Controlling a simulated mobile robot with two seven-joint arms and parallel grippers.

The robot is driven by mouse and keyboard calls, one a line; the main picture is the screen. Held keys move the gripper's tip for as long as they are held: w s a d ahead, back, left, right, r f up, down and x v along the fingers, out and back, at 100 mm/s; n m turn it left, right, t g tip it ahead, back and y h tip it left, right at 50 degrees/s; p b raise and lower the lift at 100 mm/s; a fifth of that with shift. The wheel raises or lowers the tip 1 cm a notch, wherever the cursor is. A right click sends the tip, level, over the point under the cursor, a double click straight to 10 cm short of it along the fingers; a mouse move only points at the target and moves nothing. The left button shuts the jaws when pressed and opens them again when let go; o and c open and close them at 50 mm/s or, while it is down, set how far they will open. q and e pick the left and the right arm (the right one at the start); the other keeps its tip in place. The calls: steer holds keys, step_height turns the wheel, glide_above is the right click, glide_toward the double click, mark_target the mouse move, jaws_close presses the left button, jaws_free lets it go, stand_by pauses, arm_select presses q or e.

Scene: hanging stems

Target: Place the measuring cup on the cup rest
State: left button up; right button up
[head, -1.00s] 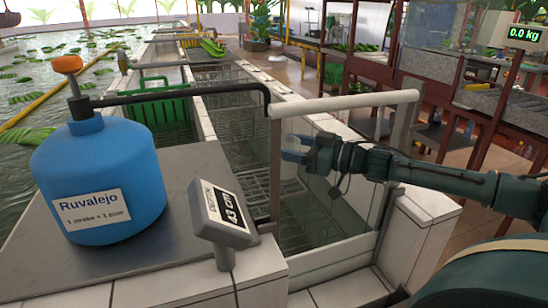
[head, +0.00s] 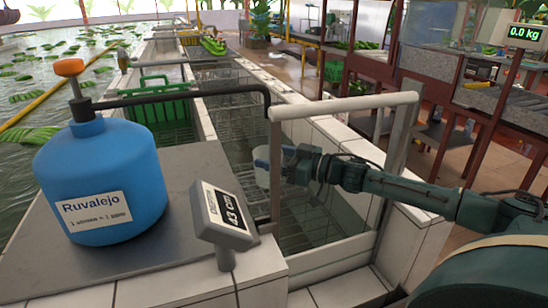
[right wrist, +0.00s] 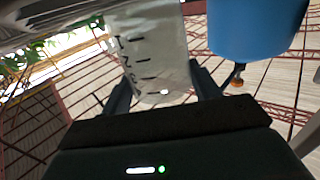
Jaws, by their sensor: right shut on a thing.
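The measuring cup (right wrist: 158,48) is a clear, whitish cup with dark graduation marks, held between the two fingers of my right gripper (right wrist: 163,85) in the right wrist view. In the head view my right gripper (head: 272,166) reaches in from the right, over the tiled basin behind the pale frame. I cannot pick out the cup rest for certain. My left gripper is not in view.
A blue Ruvalejo pump bottle (head: 100,185) stands on a metal plate at the left, its dark spout reaching toward the frame (head: 345,105). A green crate (head: 160,110) sits in the channel behind.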

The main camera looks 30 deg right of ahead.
mark_target(281, 160)
steer(key=shift+f, duration=0.1)
steer(key=o, duration=1)
steer(key=shift+c, duration=0.2)
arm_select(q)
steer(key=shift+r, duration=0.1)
arm_select(e)
steer(key=shift+b+v, duration=0.55)
steer(key=shift+v, duration=2.55)
steer(key=shift+s+d, duration=0.15)
steer(key=shift+s, duration=0.1)
arm_select(q)
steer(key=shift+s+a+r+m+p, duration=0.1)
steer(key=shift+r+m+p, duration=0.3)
steer(key=shift+p, duration=0.9)
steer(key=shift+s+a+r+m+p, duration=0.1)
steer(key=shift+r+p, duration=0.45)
steer(key=shift+p, duration=0.75)
arm_select(e)
steer(key=shift+v, duration=2.65)
